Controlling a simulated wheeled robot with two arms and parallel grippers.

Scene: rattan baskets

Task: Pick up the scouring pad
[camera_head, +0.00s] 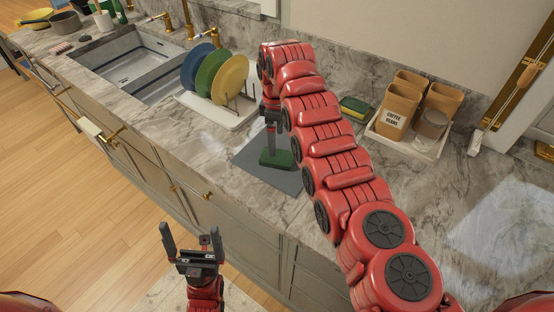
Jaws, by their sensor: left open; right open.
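A dark green scouring pad (277,159) lies on a grey mat (290,182) on the marble counter. My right arm reaches in from the right and bends down, so that my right gripper (271,144) points straight down at the pad. Its fingers are at or just above the pad's top; whether they touch it I cannot tell. The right gripper is open, and the pad still rests on the mat. My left gripper (192,246) is open and empty, fingers up, in front of the cabinets and away from the counter.
A rack with several coloured plates (229,80) stands left of the mat, beside a double sink (127,62). A green and yellow sponge (355,107) and a tray (408,145) with brown canisters are behind my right arm.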

